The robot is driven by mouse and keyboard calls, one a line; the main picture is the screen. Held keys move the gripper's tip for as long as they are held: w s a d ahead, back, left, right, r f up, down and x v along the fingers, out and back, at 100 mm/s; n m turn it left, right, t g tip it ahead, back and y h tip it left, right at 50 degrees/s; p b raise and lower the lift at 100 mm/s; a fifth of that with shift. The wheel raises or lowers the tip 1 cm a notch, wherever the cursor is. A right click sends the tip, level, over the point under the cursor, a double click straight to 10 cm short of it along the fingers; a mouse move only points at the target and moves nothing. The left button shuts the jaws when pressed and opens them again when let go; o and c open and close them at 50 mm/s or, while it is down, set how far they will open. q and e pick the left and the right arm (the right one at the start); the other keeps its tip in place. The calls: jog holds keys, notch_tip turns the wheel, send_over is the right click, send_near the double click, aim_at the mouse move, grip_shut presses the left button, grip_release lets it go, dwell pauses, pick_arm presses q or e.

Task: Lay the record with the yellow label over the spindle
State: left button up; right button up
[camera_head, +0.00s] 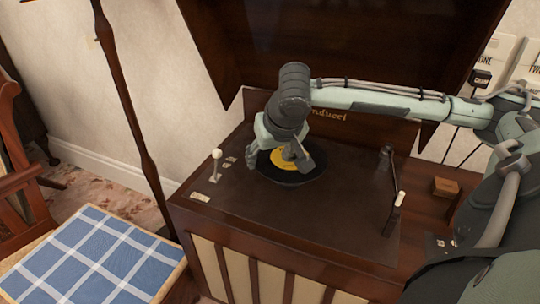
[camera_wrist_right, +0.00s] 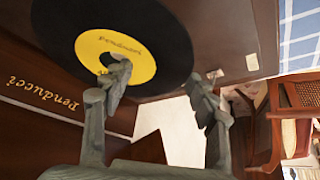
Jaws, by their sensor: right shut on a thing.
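The black record (camera_head: 298,180) with the yellow label (camera_head: 279,157) is over the dark deck of the record player (camera_head: 290,217). My right gripper (camera_head: 279,160) is at the record and partly covers it. In the right wrist view the record (camera_wrist_right: 172,35) shows with its yellow label (camera_wrist_right: 112,49). One finger of the gripper (camera_wrist_right: 162,88) overlaps the label and the other shows beyond the rim. The gripper is shut on the record. The spindle is hidden, and I cannot tell whether the record touches the deck. My left gripper is out of view.
A white-knobbed lever (camera_head: 216,154) stands on the deck's left, and a dark arm with a white tip (camera_head: 400,198) on its right. A small wooden block (camera_head: 446,187) lies further right. The raised lid (camera_head: 350,50) closes off the back. The deck's front is clear.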

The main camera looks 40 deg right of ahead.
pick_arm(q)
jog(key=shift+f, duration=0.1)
pick_arm(e)
jog(key=shift+f, duration=0.35)
dwell(0.5)
jog(key=o, duration=1.4)
jog(key=shift+c, duration=0.2)
jog(key=v, duration=1.2)
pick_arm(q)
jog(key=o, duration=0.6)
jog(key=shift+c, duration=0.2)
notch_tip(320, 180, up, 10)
